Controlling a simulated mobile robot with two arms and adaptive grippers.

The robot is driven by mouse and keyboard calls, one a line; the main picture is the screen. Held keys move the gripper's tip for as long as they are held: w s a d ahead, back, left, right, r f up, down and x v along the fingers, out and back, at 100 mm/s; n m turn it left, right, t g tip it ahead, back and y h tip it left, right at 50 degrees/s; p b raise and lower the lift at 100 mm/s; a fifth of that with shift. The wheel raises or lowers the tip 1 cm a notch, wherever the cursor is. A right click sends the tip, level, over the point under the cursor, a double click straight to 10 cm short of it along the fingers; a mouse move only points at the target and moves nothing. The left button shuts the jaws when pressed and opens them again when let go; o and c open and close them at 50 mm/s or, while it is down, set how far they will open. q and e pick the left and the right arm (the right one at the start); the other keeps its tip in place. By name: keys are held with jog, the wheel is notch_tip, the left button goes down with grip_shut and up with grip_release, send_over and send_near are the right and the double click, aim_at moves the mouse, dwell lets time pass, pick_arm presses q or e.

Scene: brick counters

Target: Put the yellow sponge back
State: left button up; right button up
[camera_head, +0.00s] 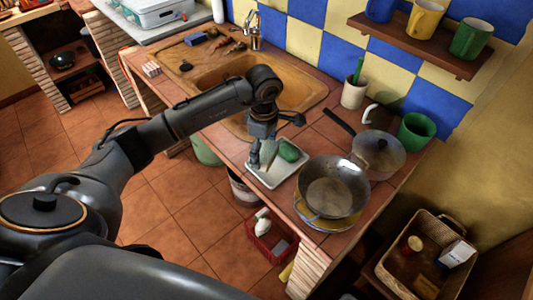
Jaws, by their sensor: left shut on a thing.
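My left gripper (265,160) points down over the white tray (270,183) on the tiled counter, right of the sink. It is shut on a small pale yellowish thing (268,152), which I take to be the yellow sponge; the fingers hide much of it. I cannot tell whether the sponge touches the tray. A green sponge (289,151) lies in the tray, just right of the gripper. My right gripper is not in view.
A green pot (416,131) and a white utensil holder (354,93) are behind. The sink (225,75) lies left, with a blue block (195,38) beyond. A wicker basket (400,262) sits lower right.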

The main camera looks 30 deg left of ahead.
aim_at(267, 156)
pick_arm(q)
jog(key=shift+w+f, duration=0.25)
jog(key=shift+f, duration=0.05)
jog(key=f+p, duration=0.2)
jog(key=f, duration=0.1)
jog(key=shift+w+d, duration=0.15)
jog(key=shift+d, duration=0.05)
jog(key=shift+f, duration=0.25)
jog(key=shift+f, duration=0.1)
jog(key=shift+f+b, duration=0.6)
jog(key=shift+b, duration=0.15)
jog(key=o, duration=1)
